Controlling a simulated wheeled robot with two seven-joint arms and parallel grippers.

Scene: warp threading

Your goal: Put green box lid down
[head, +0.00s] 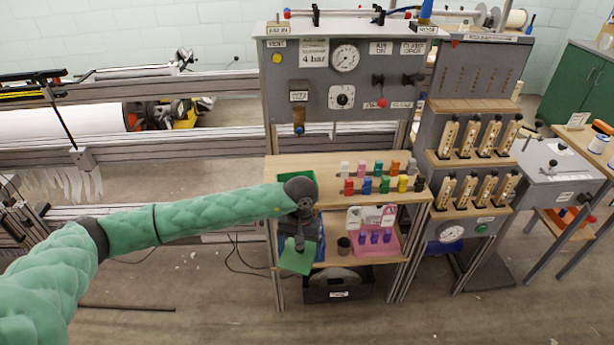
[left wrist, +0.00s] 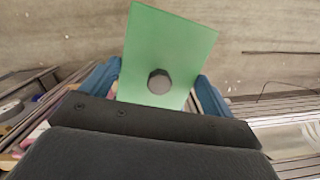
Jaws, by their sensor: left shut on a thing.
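The green box lid (head: 297,258) is a flat green plate held below my left gripper (head: 299,238), in front of the wooden bench. In the left wrist view the lid (left wrist: 165,48) stands between the two blue fingertips of the gripper (left wrist: 160,90), with a dark knob on its face. The left gripper is shut on the lid. A green box (head: 290,177) shows partly on the upper shelf, behind my left wrist, which hides much of it. My right gripper is not in view.
The upper wooden shelf (head: 340,162) carries several coloured pegs (head: 376,186) to the right of my wrist. A pink tray (head: 378,240) stands on the lower shelf, with a black bin (head: 338,290) below it. The floor in front of the bench is clear.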

